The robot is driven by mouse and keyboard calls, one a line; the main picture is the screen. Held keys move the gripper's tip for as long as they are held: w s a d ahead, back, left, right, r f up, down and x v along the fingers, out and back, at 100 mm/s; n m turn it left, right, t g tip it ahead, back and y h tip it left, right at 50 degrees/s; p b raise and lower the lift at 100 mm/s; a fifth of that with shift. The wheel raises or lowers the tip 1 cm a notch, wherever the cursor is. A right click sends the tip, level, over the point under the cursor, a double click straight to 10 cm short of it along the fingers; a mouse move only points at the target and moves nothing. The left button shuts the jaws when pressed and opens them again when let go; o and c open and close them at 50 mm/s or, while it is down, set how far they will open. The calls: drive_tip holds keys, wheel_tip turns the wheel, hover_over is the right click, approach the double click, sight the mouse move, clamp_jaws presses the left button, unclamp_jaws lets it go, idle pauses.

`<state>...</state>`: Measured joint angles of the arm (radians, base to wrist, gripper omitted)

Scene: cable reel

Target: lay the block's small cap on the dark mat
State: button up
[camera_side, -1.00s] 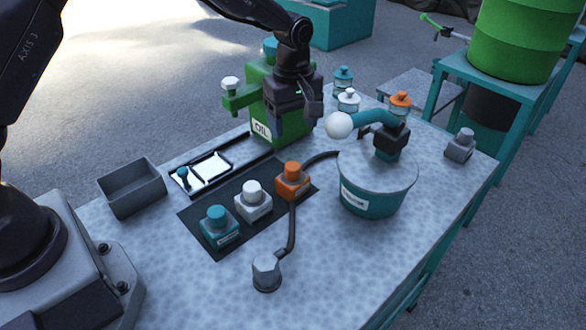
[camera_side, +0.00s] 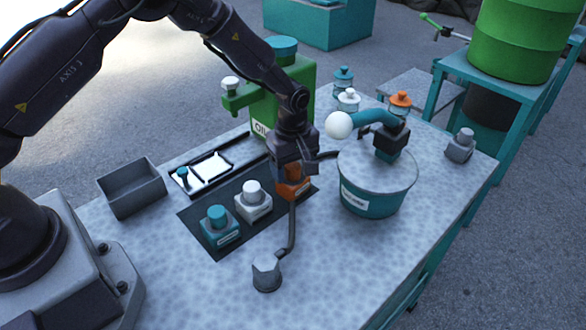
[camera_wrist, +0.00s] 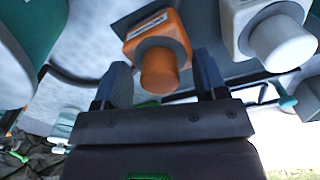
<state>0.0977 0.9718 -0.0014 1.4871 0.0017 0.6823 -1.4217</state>
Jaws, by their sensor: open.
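The dark mat (camera_side: 224,194) lies on the table with a teal, a white and an orange capped bottle on it. My gripper (camera_side: 292,172) is over the orange bottle (camera_side: 290,189), hiding its upper part in the side view. In the wrist view my gripper (camera_wrist: 161,66) is open, its two fingers either side of the orange bottle's round cap (camera_wrist: 160,72), with gaps showing. A small grey block (camera_side: 459,151) with a round grey cap (camera_side: 466,135) stands near the table's right edge, away from my gripper.
The white bottle (camera_side: 252,203) stands close beside my gripper, then the teal one (camera_side: 220,229). The green oil can (camera_side: 262,104) is behind. A dark cable (camera_side: 292,230) runs across the table.

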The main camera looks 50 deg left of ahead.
drive_tip(key=c, duration=1)
drive_tip(key=shift+c, duration=0.2)
drive_tip(key=shift+r, duration=0.15)
